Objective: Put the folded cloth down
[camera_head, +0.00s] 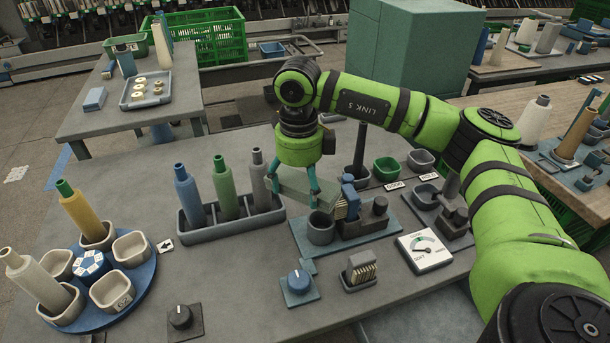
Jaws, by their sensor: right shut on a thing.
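My right gripper (293,188) hangs over the middle of the grey table, with its teal fingers pointing down. It is shut on a flat grey-green piece that looks like the folded cloth (292,183). The cloth is tilted and appears to be above the table, between the grey bobbin tray (232,232) and a small grey cup (321,228). Its far side is partly hidden by the gripper. I cannot tell whether it touches the cup's block. My left gripper is not in view.
Blue, green and grey bobbins stand in the tray. A blue round turntable (140,292) with cups and two cones is at left. A dial gauge (424,250), a blue knob (298,282) and small bins (386,169) crowd the right. Clear tabletop lies at the back left.

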